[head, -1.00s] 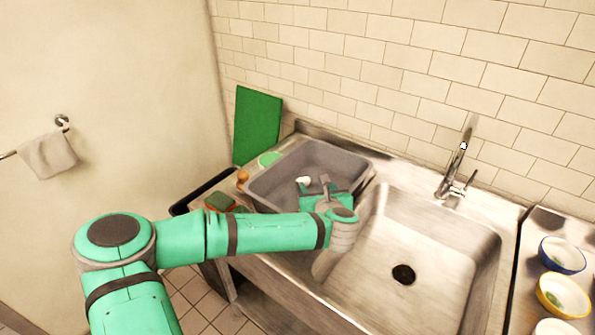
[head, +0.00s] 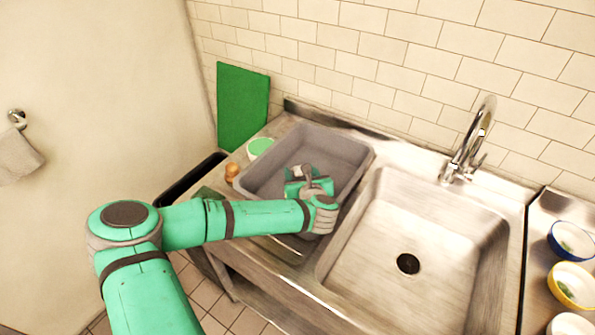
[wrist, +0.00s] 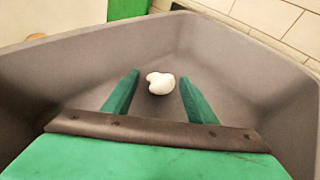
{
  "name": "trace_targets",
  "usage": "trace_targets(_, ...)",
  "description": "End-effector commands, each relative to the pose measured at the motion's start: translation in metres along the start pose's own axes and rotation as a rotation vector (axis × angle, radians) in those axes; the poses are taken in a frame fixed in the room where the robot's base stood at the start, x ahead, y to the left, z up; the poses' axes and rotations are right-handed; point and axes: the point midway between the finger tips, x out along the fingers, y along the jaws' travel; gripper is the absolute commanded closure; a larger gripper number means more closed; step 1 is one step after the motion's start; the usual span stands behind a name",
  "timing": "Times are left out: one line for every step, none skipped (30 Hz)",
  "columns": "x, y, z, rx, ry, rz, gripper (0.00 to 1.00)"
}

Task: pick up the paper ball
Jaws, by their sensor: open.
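The paper ball (wrist: 160,83) is a small white crumpled lump on the floor of the grey tub (head: 345,150), seen in the wrist view. My gripper (wrist: 158,90) is open, with its two green fingers apart. In the wrist view the ball shows between and a little beyond the fingertips, and I cannot tell whether it lies within their reach. In the head view my gripper (head: 305,175) is down inside the tub, and the ball is hidden there. The tub's grey walls (wrist: 60,80) surround the gripper in the wrist view.
A steel sink (head: 420,225) with a faucet (head: 470,145) lies right of the tub. A green board (head: 242,105) leans on the wall behind. A round green-topped item (head: 260,147) and an orange-brown item (head: 232,171) stand left of the tub. Bowls (head: 572,285) stand far right.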

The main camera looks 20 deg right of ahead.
Motion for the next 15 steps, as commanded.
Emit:
trace_targets(0.006, 0.001, 0.003, 0.0, -0.004, 0.004, 0.48)
trace_targets(0.009, 0.001, 0.003, 0.0, -0.004, 0.004, 0.48)
trace_targets(0.011, 0.001, 0.003, 0.0, -0.004, 0.003, 0.48)
trace_targets(0.012, 0.001, 0.003, 0.0, -0.004, 0.003, 0.48)
trace_targets(0.013, 0.001, 0.003, 0.0, -0.003, 0.002, 0.48)
trace_targets(0.015, 0.001, 0.003, 0.0, -0.003, 0.002, 0.48)
trace_targets(0.017, 0.001, 0.003, 0.0, -0.003, 0.003, 0.48)
trace_targets(0.02, 0.001, 0.003, 0.0, -0.004, 0.003, 0.48)
trace_targets(0.024, 0.001, 0.004, 0.0, -0.004, 0.004, 0.48)
trace_targets(0.028, 0.0, 0.004, 0.001, -0.004, 0.003, 0.48)
trace_targets(0.033, 0.001, 0.004, 0.001, -0.004, 0.003, 0.48)
trace_targets(0.039, 0.001, 0.004, 0.001, -0.004, 0.004, 0.48)
trace_targets(0.044, 0.001, 0.004, 0.0, -0.004, 0.004, 0.48)
trace_targets(0.049, 0.001, 0.004, 0.0, -0.005, 0.004, 0.48)
trace_targets(0.054, 0.001, 0.004, 0.0, -0.004, 0.003, 0.48)
